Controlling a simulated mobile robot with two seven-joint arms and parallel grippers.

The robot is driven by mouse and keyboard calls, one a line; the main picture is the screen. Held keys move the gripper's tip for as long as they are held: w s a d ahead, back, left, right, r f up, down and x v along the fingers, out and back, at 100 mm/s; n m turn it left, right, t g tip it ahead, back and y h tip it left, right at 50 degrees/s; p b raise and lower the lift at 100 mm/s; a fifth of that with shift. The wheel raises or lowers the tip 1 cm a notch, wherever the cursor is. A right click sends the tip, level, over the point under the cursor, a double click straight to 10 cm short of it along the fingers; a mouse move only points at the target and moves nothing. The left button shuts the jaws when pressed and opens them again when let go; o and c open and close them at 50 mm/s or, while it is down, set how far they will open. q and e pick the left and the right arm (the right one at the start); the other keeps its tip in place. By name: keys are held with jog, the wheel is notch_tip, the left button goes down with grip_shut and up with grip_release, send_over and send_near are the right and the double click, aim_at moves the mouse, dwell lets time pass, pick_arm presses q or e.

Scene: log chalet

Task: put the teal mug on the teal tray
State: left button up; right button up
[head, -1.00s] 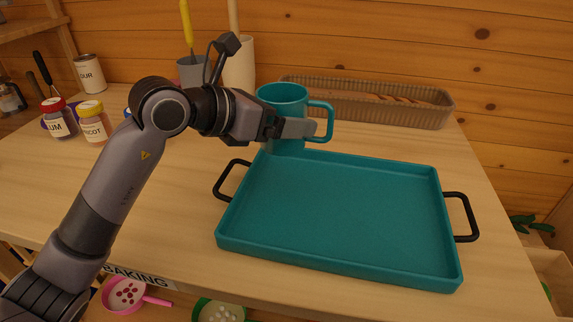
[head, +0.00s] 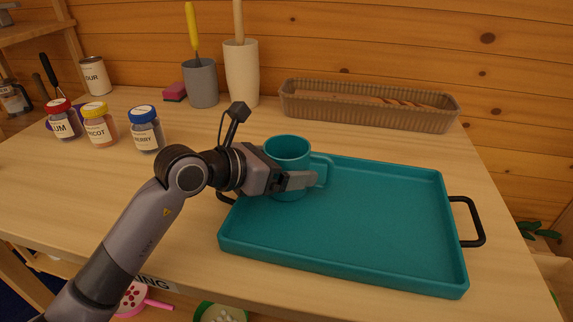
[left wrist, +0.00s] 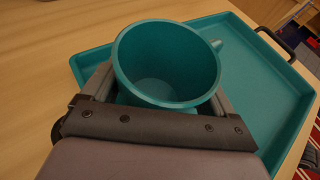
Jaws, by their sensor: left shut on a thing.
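The teal mug (head: 287,152) is upright at the left end of the teal tray (head: 370,215), its handle pointing right. My left gripper (head: 300,181) is shut on the mug's body, with a finger across its near side. The left wrist view looks down into the empty mug (left wrist: 165,65) between the fingers, with the tray (left wrist: 262,75) beneath and beyond it. I cannot tell whether the mug's base touches the tray floor, as the gripper hides part of it. The tray lies flat and otherwise bare on the wooden table. My right gripper is not in view.
Jars with red (head: 62,120), yellow (head: 99,125) and blue (head: 146,130) lids stand at the left. A grey cup (head: 201,85), a cream holder (head: 241,75) and a bread basket (head: 370,108) stand behind. The tray's black handle (head: 470,222) sticks out at right.

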pick_arm(q)
jog(key=o, duration=0.9)
jog(key=shift+f, duration=0.15)
jog(key=shift+o, duration=0.6)
jog(key=shift+r, duration=0.25)
jog(key=v, duration=1.2)
